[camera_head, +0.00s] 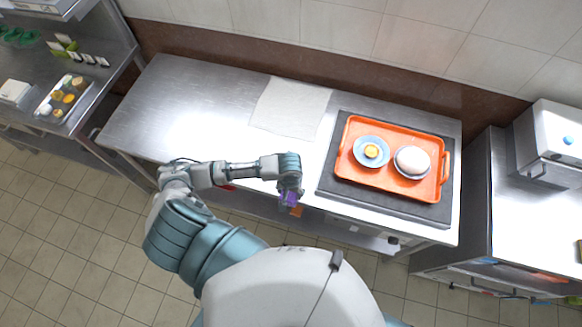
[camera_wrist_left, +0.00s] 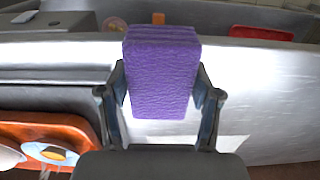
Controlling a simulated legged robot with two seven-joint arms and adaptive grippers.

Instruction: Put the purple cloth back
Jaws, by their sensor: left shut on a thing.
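The purple cloth (camera_head: 289,199) is a thick folded block with a crinkled face. In the wrist view the cloth (camera_wrist_left: 162,75) stands upright between the two fingers of my left gripper (camera_wrist_left: 160,98). The gripper is shut on it from both sides. In the head view my left gripper (camera_head: 290,187) holds the cloth by the front edge of the steel counter (camera_head: 165,100), left of the dark mat. Whether the cloth touches anything below is hidden. My right gripper is not in view.
An orange tray (camera_head: 360,182) with two bowls lies on a dark mat (camera_head: 328,180) at the counter's right. A white sheet (camera_head: 291,105) lies at the back. The counter's left half is clear. A red object (camera_wrist_left: 262,33) shows beyond the counter edge in the wrist view.

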